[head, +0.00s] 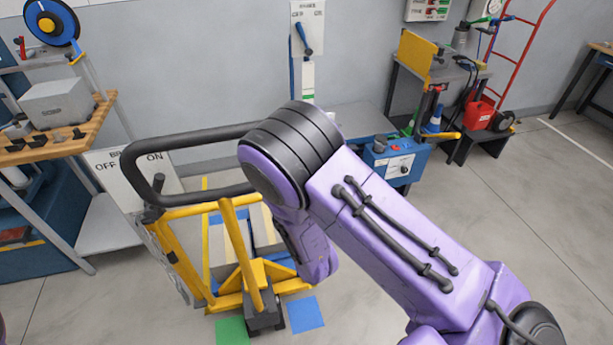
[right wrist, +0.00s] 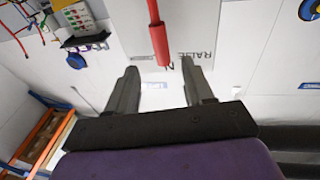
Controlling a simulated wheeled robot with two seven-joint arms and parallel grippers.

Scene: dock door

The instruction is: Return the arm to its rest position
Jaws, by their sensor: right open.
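My right arm (head: 385,220), purple with black joints, comes in from the lower right of the head view and bends at a black joint near the middle. Its gripper is hidden in the head view. In the right wrist view my right gripper (right wrist: 158,66) is open, with its two grey fingers apart. A red rod (right wrist: 157,35) shows between and beyond the fingertips, in front of a white panel marked RAISE (right wrist: 205,35). Nothing is clamped in the fingers. I cannot tell how far the rod is from them. My left gripper is not in view.
A yellow cart frame (head: 185,255) with a black handle (head: 160,185) stands close beside and below my arm. A wooden-topped bench (head: 60,140) is at the left. A blue box (head: 397,160) and a red hand truck (head: 520,50) are behind. Floor at the right is clear.

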